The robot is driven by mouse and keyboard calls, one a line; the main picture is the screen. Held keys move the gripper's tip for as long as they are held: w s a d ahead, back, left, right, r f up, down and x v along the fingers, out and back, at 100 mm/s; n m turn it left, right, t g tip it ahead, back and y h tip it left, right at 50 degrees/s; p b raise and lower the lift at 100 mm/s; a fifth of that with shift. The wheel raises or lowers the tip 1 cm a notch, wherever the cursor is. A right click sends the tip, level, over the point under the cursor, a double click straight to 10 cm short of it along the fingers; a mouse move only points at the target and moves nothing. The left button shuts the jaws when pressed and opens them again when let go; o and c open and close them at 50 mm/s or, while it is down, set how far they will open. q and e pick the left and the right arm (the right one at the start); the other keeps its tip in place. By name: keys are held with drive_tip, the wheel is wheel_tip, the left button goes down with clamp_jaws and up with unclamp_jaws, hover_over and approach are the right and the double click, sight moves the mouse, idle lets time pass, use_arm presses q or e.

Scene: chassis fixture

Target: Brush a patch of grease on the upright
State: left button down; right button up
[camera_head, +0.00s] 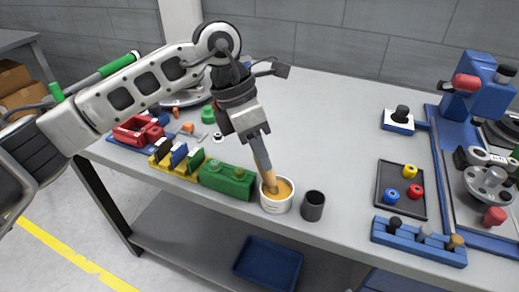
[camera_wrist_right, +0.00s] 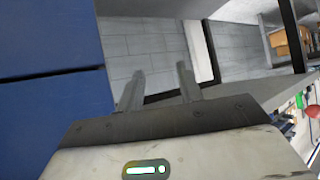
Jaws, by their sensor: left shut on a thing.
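My left gripper (camera_head: 251,131) points down over the front of the bench and is shut on a brush (camera_head: 262,158). The brush tilts slightly, with its bristle end in the white pot of orange-yellow grease (camera_head: 284,187). The bristle tip is hidden in the pot. A blue upright (camera_head: 480,85) with a red knob stands on the fixture at the far right, well away from the brush. I cannot make out a grease patch on it. My right gripper (camera_wrist_right: 160,86) shows in the right wrist view, its two fingers apart with nothing between them.
A dark cup (camera_head: 313,206) stands just right of the pot, and a green block (camera_head: 227,180) just left. A black tray (camera_head: 402,190) with coloured rings and a blue peg rack (camera_head: 419,242) lie toward the fixture. The bench middle (camera_head: 320,125) is clear.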

use_arm(q)
drive_tip(key=shift+f, duration=0.1)
drive_tip(key=shift+r+p, duration=1.2)
drive_tip(key=shift+r, duration=0.95)
drive_tip(key=shift+r+p, duration=0.75)
drive_tip(key=shift+r, duration=0.7)
